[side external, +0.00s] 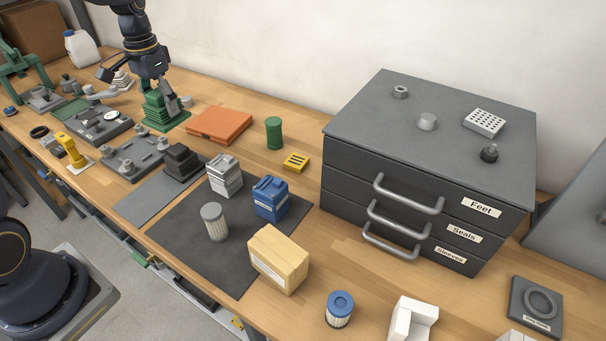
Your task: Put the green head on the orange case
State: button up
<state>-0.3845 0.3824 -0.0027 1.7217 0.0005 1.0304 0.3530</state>
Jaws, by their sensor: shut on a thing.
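The green head (156,109) is a finned, stepped block at the back left of the bench, on or just above a green base. My gripper (158,97) is over it from above, shut on it, with one finger at its right side. The far finger's contact is partly hidden. I cannot tell whether the head is clear of the surface. The orange case (219,125) is a flat orange block lying on the bench just right of the head, apart from it, with its top bare.
A green cylinder (274,133) and a yellow block (296,162) stand right of the case. A dark mat (174,226) holds grey and blue finned heads and a filter. A dark drawer cabinet (428,165) fills the right. Grey fixtures (104,125) lie left of the gripper.

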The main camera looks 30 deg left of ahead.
jog(key=w+a+f, duration=0.1)
jog(key=w+f, duration=0.2)
jog(key=w, duration=0.1)
jog(key=w+a+f, duration=0.1)
jog(key=w+f, duration=0.2)
jog(key=w, duration=0.2)
jog(key=w+f, duration=0.4)
jog(key=shift+w+a, duration=0.4)
jog(key=shift+w+f, duration=0.15)
jog(key=shift+f, duration=1.55)
jog(key=shift+f, duration=0.1)
jog(key=o, duration=1.7)
jog(key=shift+f, duration=0.1)
